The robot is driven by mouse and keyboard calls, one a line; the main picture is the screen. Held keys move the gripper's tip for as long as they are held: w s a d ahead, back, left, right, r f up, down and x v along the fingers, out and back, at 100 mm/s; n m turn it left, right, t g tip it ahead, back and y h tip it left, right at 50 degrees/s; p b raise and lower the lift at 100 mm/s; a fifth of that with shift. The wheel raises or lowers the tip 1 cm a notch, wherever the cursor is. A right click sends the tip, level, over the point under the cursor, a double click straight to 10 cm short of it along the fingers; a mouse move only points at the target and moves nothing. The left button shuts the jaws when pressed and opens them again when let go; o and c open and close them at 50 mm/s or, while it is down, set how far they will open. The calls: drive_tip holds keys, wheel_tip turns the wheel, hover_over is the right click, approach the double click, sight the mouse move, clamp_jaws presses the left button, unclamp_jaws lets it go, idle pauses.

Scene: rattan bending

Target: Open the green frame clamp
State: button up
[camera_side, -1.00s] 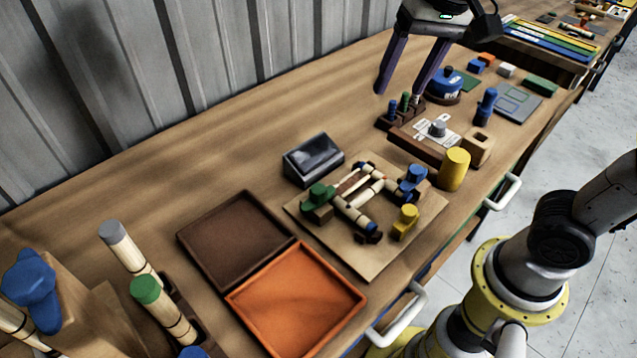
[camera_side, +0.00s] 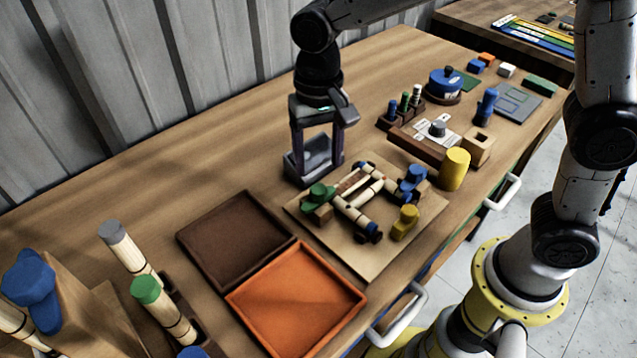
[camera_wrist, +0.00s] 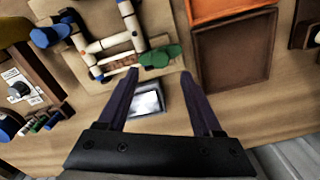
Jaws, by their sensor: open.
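The green frame clamp (camera_side: 318,195) sits at the left corner of the wooden frame on the tan board (camera_side: 365,262), at the middle of the bench. It also shows in the wrist view (camera_wrist: 160,56), ahead of my fingertips and between them sideways. My gripper (camera_side: 321,182) is open and empty, pointing down, beside the clamp on its wall side and apart from it.
A brown tray (camera_side: 235,240) and an orange tray (camera_side: 297,300) lie to the left. A yellow cylinder (camera_side: 454,169) and a dial block (camera_side: 437,130) stand to the right.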

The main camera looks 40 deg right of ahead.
sight(319, 189)
wheel_tip(319, 189, down, 7)
drive_tip(key=shift+f, duration=0.1)
drive_tip(key=shift+c, duration=0.4)
clamp_jaws()
